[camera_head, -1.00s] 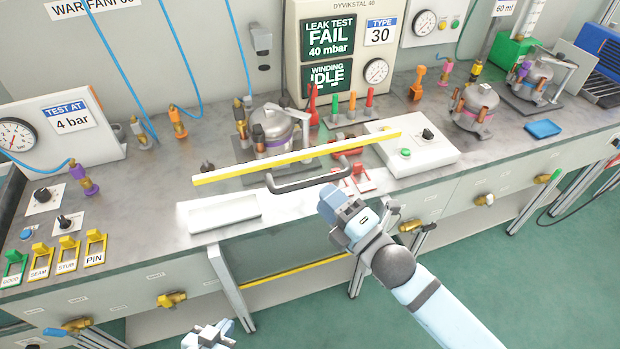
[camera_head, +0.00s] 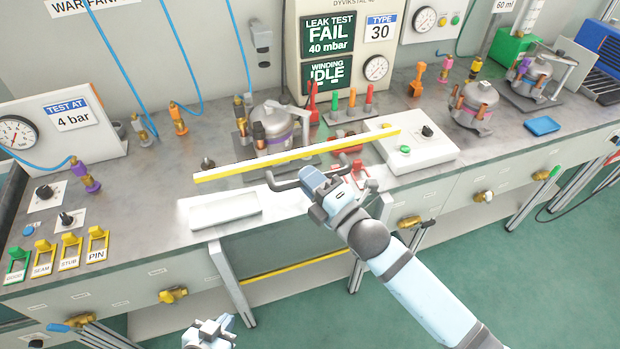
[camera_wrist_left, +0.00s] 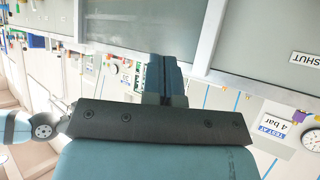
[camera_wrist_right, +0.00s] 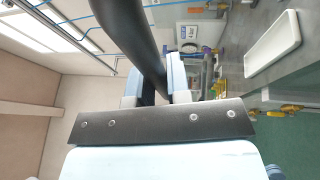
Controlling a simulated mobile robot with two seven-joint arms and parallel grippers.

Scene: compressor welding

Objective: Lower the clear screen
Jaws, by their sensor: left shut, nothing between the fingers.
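The clear screen (camera_head: 300,155) is up over the bench, seen mainly by its yellow-and-white edge bar. Its dark curved handle (camera_head: 283,186) is in front of that bar. My right gripper (camera_head: 311,179) is at the handle and covers its right part. In the right wrist view the dark handle (camera_wrist_right: 134,35) runs down between the fingers (camera_wrist_right: 160,82); whether they press on it I cannot tell. My left gripper (camera_head: 212,333) is low at the bottom edge, away from the bench; in the left wrist view its fingers (camera_wrist_left: 165,78) are shut and empty.
A silver compressor (camera_head: 275,125) stands behind the edge bar. A white tray (camera_head: 225,209) lies on the front of the bench. A white control box (camera_head: 430,153) and red clips (camera_head: 362,176) are to the right. Green floor is free in front.

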